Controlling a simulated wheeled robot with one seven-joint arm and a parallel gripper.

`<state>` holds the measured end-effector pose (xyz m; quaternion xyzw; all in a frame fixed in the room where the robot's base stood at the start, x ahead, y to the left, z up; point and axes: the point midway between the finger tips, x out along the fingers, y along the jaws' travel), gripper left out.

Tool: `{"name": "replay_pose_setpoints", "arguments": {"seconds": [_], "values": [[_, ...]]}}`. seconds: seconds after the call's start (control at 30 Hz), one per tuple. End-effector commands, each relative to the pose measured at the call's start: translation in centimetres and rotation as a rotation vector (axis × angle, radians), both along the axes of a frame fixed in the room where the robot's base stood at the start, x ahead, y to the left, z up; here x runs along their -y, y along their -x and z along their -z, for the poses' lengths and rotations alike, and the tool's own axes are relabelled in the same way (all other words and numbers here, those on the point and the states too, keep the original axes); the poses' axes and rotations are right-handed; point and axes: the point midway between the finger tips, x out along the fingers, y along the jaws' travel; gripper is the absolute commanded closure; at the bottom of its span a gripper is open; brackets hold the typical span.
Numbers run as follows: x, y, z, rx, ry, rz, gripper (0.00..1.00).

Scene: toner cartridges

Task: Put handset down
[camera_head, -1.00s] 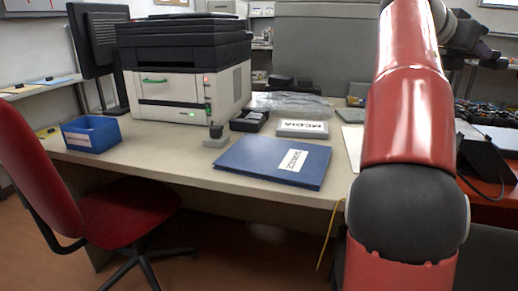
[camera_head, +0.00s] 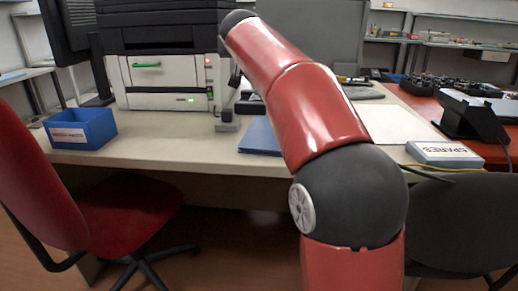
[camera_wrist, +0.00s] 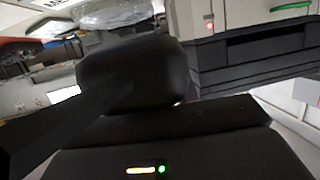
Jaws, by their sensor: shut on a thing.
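My gripper shows in the wrist view (camera_wrist: 75,128), with a dark finger at the left and its lit body below. It is shut on a black, rounded block, which I take to be the handset (camera_wrist: 135,72). In the head view my red arm reaches toward the printer, and the gripper is mostly hidden behind it. A small dark part shows beside the arm's far end, above a small grey block with a black top (camera_head: 227,124) on the desk. I cannot tell whether the handset touches anything.
The printer (camera_head: 165,99) stands close behind. A blue bin (camera_head: 80,128) is at the desk's left, and a blue folder (camera_head: 259,138) is partly behind my arm. A white SPARES box (camera_head: 444,154) lies at right. A red chair (camera_head: 40,180) stands in front of the desk.

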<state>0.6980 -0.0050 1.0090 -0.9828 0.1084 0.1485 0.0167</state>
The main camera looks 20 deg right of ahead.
Motion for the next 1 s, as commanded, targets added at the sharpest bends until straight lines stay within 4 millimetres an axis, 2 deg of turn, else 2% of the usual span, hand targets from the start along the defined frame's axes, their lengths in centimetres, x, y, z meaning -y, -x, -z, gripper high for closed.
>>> {"name": "replay_pose_setpoints", "arguments": {"seconds": [0.03,0.1,0.2,0.3,0.37,0.47,0.8,0.9,1.0], "values": [[-2.5,-0.2,0.4,0.002,-0.002,-0.061,0.96],[-5.5,-0.4,0.6,0.003,-0.002,-0.134,0.96],[-8.6,-0.3,0.7,0.002,-0.001,-0.209,0.96],[-10.4,-0.2,0.9,0.002,-0.001,-0.251,0.96],[-10.9,-0.2,1.4,0.001,0.000,-0.262,0.96],[-11.1,-0.1,3.3,-0.002,0.003,-0.267,0.96],[-11.0,-0.1,12.6,-0.002,0.002,-0.266,0.96],[-11.0,-0.1,14.7,-0.001,0.002,-0.266,0.96],[-11.0,-0.1,16.0,0.000,0.000,-0.266,0.96]]}}
